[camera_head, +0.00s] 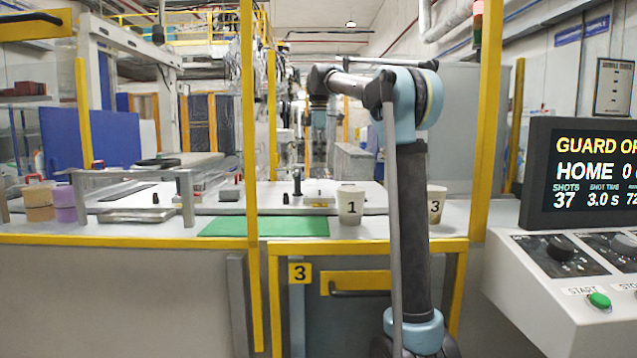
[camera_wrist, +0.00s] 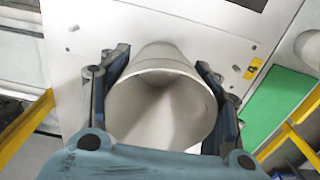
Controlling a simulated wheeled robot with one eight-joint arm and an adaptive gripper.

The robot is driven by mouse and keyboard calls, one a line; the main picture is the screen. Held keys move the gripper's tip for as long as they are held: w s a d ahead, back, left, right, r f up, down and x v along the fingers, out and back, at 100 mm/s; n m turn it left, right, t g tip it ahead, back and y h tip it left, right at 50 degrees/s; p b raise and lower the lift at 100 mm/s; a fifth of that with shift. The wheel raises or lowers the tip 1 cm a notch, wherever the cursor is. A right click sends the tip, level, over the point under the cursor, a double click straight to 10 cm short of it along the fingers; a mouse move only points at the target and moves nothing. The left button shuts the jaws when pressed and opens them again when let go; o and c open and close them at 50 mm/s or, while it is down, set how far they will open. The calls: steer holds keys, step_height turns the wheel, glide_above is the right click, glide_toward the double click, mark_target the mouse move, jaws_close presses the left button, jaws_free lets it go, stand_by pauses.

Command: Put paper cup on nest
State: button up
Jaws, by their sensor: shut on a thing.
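In the wrist view a pale paper cup (camera_wrist: 160,120) is between the two dark fingers of my gripper (camera_wrist: 163,64), its open mouth facing the camera. The fingers are shut on its sides. Beyond the cup is a white plate (camera_wrist: 85,20) with a small yellow label. In the head view a white plate (camera_head: 225,206) with a dark knob lies on the bench, and my wrist (camera_head: 318,120) is raised behind it. I cannot tell which part is the nest. The held cup cannot be made out in the head view.
Cup 1 (camera_head: 351,207) and cup 3 (camera_head: 436,203) stand on the bench to the right. A green mat (camera_head: 265,226) lies at the front edge, bare. Yellow guard posts (camera_head: 250,120) and a control console (camera_head: 575,285) flank the bench. A metal rack (camera_head: 125,183) stands left.

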steer(key=shift+f, duration=3.7)
steer(key=shift+f, duration=0.1)
steer(key=o, duration=0.7)
steer(key=shift+o, duration=0.2)
step_height(320, 180, up, 12)
steer(key=shift+r, duration=0.15)
